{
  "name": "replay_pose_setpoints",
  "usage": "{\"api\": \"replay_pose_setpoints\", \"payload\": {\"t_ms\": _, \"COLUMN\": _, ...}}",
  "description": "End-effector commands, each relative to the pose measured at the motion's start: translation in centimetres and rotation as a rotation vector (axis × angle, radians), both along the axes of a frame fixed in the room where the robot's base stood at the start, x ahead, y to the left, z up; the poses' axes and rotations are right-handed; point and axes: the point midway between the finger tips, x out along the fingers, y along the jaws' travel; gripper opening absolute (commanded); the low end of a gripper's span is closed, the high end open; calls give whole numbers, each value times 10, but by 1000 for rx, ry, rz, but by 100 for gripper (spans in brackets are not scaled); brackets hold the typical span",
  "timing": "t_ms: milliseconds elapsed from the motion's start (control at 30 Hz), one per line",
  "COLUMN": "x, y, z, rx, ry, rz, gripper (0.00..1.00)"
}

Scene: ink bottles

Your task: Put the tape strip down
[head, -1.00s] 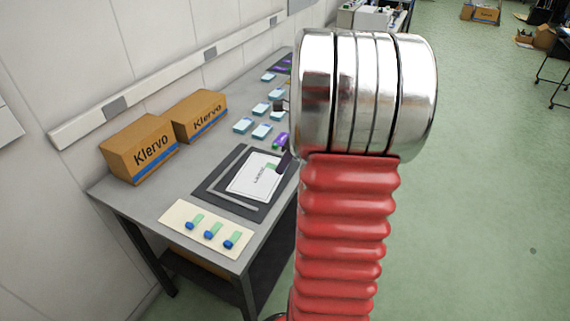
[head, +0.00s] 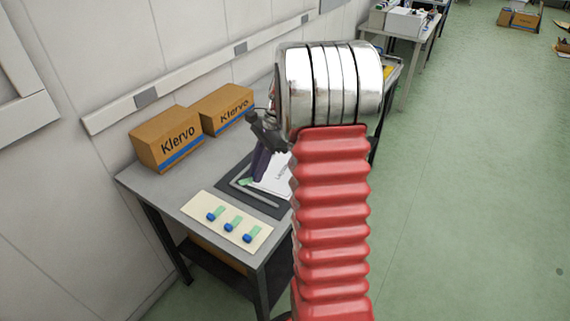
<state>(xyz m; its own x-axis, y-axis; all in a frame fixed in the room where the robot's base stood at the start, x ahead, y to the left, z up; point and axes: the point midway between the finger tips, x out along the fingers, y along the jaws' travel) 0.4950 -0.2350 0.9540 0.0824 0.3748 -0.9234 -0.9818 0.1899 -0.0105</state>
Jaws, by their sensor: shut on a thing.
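The tape strip (head: 246,181) is a small pale green piece at the tip of my gripper. My gripper (head: 256,177), with dark purple fingers, is shut on it and points down over the left part of the dark mat (head: 266,205). I cannot tell whether the strip touches the mat. A white printed sheet (head: 273,178) lies on the mat, partly hidden by my arm. In front, a cream board (head: 204,200) carries three green strips with blue ends (head: 212,216).
Two brown Klervo boxes (head: 167,144) (head: 227,108) stand at the back of the grey table (head: 160,186) by the wall. My red and silver arm hides the table's right part. The table's front left corner is clear.

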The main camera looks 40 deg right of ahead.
Motion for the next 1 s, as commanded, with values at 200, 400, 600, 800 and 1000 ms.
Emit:
{"api": "replay_pose_setpoints", "payload": {"t_ms": 200, "x": 29, "y": 57, "z": -11, "rx": 1, "ry": 2, "rz": 433, "gripper": 7}}
{"api": "replay_pose_setpoints", "payload": {"t_ms": 400, "x": 48, "y": 106, "z": -19, "rx": 1, "ry": 2, "rz": 806, "gripper": 7}}
{"api": "replay_pose_setpoints", "payload": {"t_ms": 600, "x": 61, "y": 154, "z": -27, "rx": 0, "ry": 1, "rz": 1168, "gripper": 7}}
{"api": "replay_pose_setpoints", "payload": {"t_ms": 800, "x": 70, "y": 202, "z": -34, "rx": 0, "ry": 0, "rz": 1510, "gripper": 7}}
{"api": "replay_pose_setpoints", "payload": {"t_ms": 1000, "x": 73, "y": 231, "z": -39, "rx": 1, "ry": 0, "rz": 1722, "gripper": 7}}
